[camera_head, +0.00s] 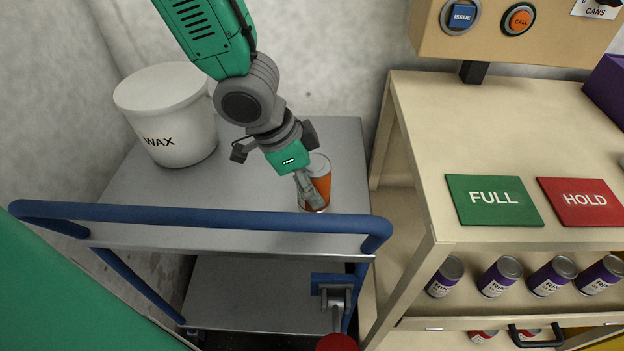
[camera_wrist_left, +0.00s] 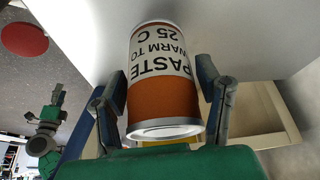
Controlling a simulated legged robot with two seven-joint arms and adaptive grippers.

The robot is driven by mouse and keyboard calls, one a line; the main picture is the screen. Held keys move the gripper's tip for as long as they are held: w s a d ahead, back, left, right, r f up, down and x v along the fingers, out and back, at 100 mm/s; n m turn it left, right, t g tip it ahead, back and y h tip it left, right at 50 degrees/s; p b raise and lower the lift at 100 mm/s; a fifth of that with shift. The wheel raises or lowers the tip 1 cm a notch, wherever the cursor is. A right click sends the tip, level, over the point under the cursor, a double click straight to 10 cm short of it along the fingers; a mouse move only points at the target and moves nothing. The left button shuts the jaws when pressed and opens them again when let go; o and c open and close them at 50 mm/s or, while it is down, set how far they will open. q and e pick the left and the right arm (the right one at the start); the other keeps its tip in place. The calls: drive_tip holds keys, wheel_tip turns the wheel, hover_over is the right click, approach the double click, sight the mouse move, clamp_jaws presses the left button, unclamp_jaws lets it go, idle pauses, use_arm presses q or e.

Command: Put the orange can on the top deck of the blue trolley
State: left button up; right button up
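The orange can (camera_head: 321,180), with a white label band and silver rims, is upright over the right part of the blue trolley's grey top deck (camera_head: 240,190). My left gripper (camera_head: 308,190) reaches down to it from above. In the left wrist view the can (camera_wrist_left: 163,95) is between the two fingers (camera_wrist_left: 165,90), which lie close against its sides. The label reads PASTE, upside down. I cannot tell whether the can's base touches the deck.
A white WAX tub (camera_head: 168,115) stands on the deck's back left. The trolley's blue handle (camera_head: 200,217) runs along the near side. To the right is a wooden rack (camera_head: 500,130) with a green FULL plate (camera_head: 492,200), a red HOLD plate (camera_head: 582,203) and several purple cans (camera_head: 500,275).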

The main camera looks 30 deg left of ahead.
use_arm(q)
drive_tip(key=shift+r, duration=0.1)
drive_tip(key=shift+r, duration=0.3)
drive_tip(key=p+v, duration=0.6)
drive_tip(key=v, duration=0.5)
drive_tip(key=shift+a+r+p, duration=0.2)
drive_tip(key=shift+p, duration=0.2)
drive_tip(key=shift+s, duration=0.1)
